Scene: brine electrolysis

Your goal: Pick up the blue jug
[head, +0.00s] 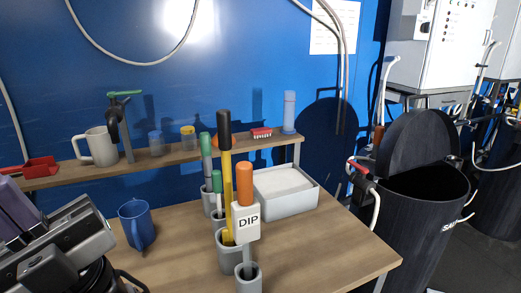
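The blue jug (134,226) stands upright on the wooden table at the left, below the shelf. Its handle faces left-front, and it looks empty of any grip. My gripper (70,245) is the dark grey part at the lower left, just left of the jug and nearer to the camera. It looks apart from the jug. Its fingers cannot be made out clearly, so whether it is open or shut does not show.
A white jug (98,147) and small items stand on the wooden shelf (220,141) behind. Several grey holders with tools, one labelled DIP (246,222), stand right of the blue jug. A white tray (290,205) and black bin (420,225) are farther right.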

